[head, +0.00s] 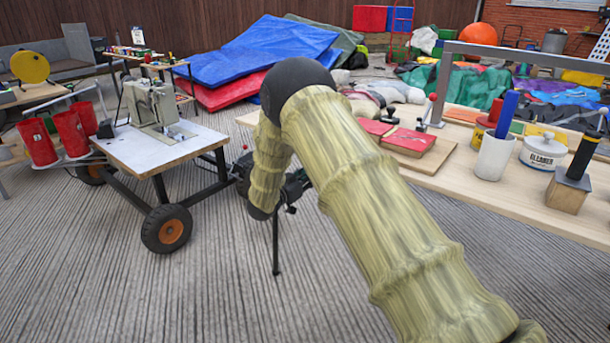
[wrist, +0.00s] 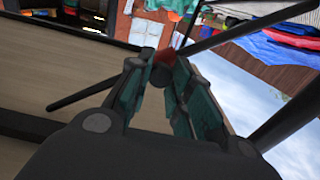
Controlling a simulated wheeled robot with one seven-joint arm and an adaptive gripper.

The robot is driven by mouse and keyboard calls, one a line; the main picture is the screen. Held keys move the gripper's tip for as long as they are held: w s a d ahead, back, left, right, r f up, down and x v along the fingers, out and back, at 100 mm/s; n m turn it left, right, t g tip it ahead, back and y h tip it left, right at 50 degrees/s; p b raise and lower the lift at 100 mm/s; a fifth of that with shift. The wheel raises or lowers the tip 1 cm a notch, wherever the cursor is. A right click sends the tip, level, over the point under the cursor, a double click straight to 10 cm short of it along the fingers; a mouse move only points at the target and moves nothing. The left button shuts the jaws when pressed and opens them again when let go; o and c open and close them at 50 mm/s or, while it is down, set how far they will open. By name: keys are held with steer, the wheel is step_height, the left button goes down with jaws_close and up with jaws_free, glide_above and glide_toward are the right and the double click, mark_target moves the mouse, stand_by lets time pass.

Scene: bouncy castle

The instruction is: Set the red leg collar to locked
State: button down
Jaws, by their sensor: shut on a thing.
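The red leg collar (wrist: 167,55) shows as a small patch of red between my fingertips in the wrist view. A dark rounded part sits right against it. My gripper (wrist: 165,74) has teal-padded fingers closed in on this part from both sides. How the collar is turned cannot be made out. In the head view my gripper (head: 292,188) is a dark shape mostly hidden behind my sleeved arm. A thin black leg (head: 275,245) stands on the floor just below it. The collar cannot be made out in the head view.
A wheeled cart (head: 165,150) with a machine on it stands to the left. A wooden workbench (head: 470,190) with a white cup (head: 494,157) and a white tub (head: 541,152) is on the right. Dark bars cross close to the fingers in the wrist view. The decking in front is clear.

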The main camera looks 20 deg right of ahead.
steer(key=c, duration=1.3)
jaws_free()
steer(key=shift+w+a+f, duration=0.15)
steer(key=shift+w+a, duration=0.05)
steer(key=shift+s+d, duration=0.1)
steer(key=shift+d, duration=0.05)
steer(key=v, duration=1.2)
